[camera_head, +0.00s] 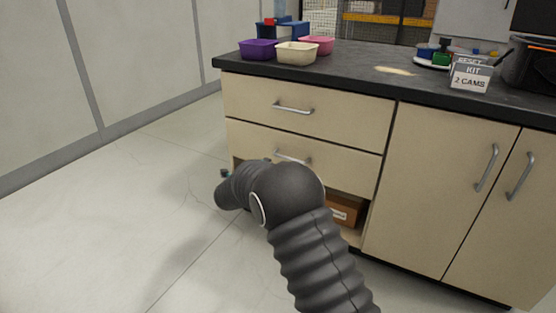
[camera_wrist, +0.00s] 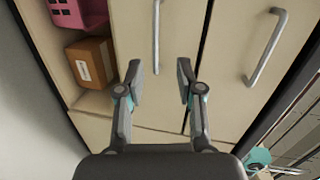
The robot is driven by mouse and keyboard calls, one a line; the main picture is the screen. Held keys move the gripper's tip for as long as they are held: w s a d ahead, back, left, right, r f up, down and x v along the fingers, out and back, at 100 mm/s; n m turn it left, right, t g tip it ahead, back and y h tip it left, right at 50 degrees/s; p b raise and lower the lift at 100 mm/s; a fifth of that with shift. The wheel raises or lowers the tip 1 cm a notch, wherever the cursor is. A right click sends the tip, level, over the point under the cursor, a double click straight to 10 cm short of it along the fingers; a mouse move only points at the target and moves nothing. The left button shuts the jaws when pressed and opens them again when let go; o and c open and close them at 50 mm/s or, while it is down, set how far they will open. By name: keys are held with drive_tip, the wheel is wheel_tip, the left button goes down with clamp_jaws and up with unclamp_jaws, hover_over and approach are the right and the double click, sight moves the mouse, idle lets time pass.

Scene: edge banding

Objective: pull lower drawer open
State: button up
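The lower drawer (camera_head: 345,165) has a pale wood front and looks shut, flush with the drawer above. Its silver bar handle (camera_head: 290,156) shows just above my arm in the head view. In the wrist view the scene is turned sideways; the lower drawer (camera_wrist: 182,30) fills the middle and its handle (camera_wrist: 156,35) is at the top. My gripper (camera_wrist: 159,80) is open and empty, its fingers apart in front of the drawer front. The handle lies beyond the fingertips, roughly in line with the gap. In the head view my arm hides most of the gripper.
The upper drawer (camera_head: 335,122) is shut, with its own handle (camera_head: 293,108). Below the lower drawer is an open shelf with a cardboard box (camera_head: 343,209) and a pink basket (camera_wrist: 78,12). Cupboard doors (camera_head: 430,180) stand to the right. The floor (camera_head: 110,220) at left is clear.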

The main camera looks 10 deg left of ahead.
drive_tip(key=shift+m+h, duration=0.6)
drive_tip(key=shift+m, duration=0.1)
drive_tip(key=x, duration=0.5)
drive_tip(key=d+x, duration=0.1)
drive_tip(key=x, duration=0.4)
drive_tip(key=s+d+f+x, duration=0.1)
drive_tip(key=x, duration=0.4)
drive_tip(key=shift+w+f, duration=0.1)
